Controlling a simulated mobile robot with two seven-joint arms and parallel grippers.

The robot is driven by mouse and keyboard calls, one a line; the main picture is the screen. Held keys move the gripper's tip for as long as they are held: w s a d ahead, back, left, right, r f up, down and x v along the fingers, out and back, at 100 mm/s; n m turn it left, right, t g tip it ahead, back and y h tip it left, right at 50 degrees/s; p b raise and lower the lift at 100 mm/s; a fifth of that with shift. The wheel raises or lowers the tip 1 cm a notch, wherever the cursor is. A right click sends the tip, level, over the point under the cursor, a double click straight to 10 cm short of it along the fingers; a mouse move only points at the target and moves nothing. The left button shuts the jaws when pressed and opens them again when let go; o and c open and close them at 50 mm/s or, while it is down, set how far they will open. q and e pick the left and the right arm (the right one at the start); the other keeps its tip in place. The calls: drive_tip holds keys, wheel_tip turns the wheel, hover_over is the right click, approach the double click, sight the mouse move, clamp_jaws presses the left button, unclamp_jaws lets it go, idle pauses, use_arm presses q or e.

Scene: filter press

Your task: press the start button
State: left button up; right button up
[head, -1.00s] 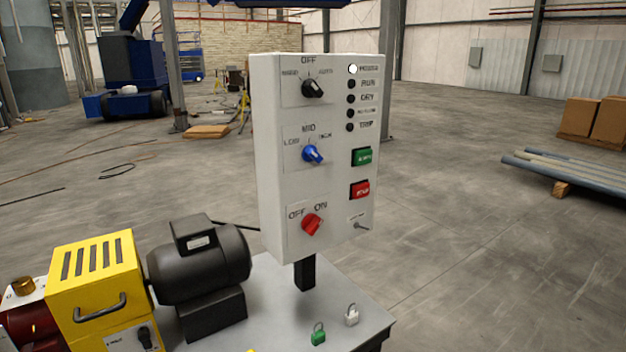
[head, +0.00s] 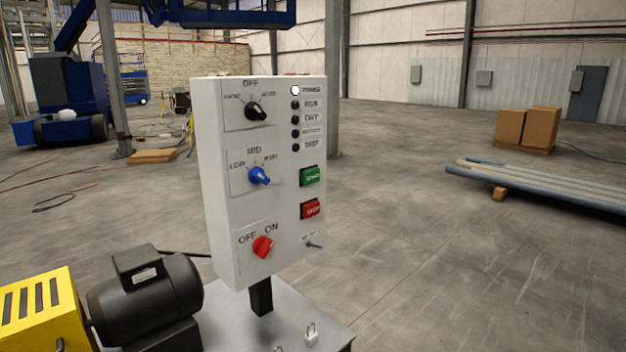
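The green start button (head: 312,175) sits on the right side of the white control panel's front (head: 226,235). The red stop button (head: 311,209) is just below it. Above them is a column of indicator lamps, and only the top power lamp (head: 295,90) is lit white. On the left are a black hand/off/auto knob (head: 256,112), a blue speed knob (head: 259,176) and a red off/on knob (head: 263,246), which points toward ON. A small toggle switch (head: 314,244) is at the lower right. Neither gripper is in view.
The panel stands on a black post (head: 261,297) over a grey table (head: 232,322). A black motor (head: 146,300) and a yellow housing (head: 38,312) are at the left. A small padlock (head: 311,333) lies near the table's front. Pipes (head: 540,180) and boxes (head: 527,128) are at the right on open floor.

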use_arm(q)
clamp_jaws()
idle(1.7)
